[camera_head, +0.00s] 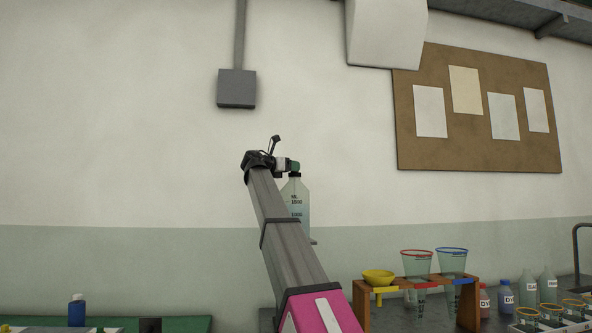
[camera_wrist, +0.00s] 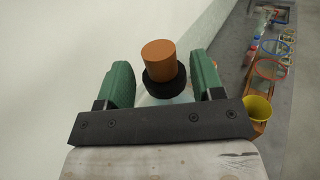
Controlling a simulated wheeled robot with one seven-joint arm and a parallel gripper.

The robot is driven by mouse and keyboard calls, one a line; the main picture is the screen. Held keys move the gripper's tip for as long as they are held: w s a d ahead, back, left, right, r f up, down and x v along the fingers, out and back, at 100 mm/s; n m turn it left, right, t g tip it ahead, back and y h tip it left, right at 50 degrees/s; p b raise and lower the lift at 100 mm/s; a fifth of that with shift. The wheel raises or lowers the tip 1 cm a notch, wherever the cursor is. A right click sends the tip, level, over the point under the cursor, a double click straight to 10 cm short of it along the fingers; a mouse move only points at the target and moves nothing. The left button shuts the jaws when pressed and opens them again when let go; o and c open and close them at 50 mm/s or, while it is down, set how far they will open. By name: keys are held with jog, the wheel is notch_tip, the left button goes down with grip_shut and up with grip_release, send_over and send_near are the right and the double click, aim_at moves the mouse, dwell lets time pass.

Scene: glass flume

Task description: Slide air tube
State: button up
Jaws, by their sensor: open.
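A clear bottle (camera_head: 303,205) with a black volume scale stands upright beyond my arm in the head view; my arm hides part of it. In the wrist view an orange-brown cylinder (camera_wrist: 159,54) rises from a black collar (camera_wrist: 165,84), with the pale bottle partly showing below. My gripper (camera_wrist: 160,64) is open, with one green finger on each side of the cylinder and a gap on both sides. In the head view the gripper (camera_head: 290,165) is at the bottle's top. I cannot make out a separate thin air tube.
A wooden rack (camera_head: 361,303) with a yellow funnel (camera_head: 379,277) and two clear cones stands right of my arm. Several bottles (camera_head: 527,288) stand farther right. A blue bottle (camera_head: 77,311) is at lower left. The wall behind has a grey box (camera_head: 236,88); the space left of the gripper is clear.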

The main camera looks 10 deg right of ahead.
jog(key=v, duration=0.6)
jog(key=shift+s+a, duration=0.1)
jog(key=shift+s, duration=0.05)
dwell(0.3)
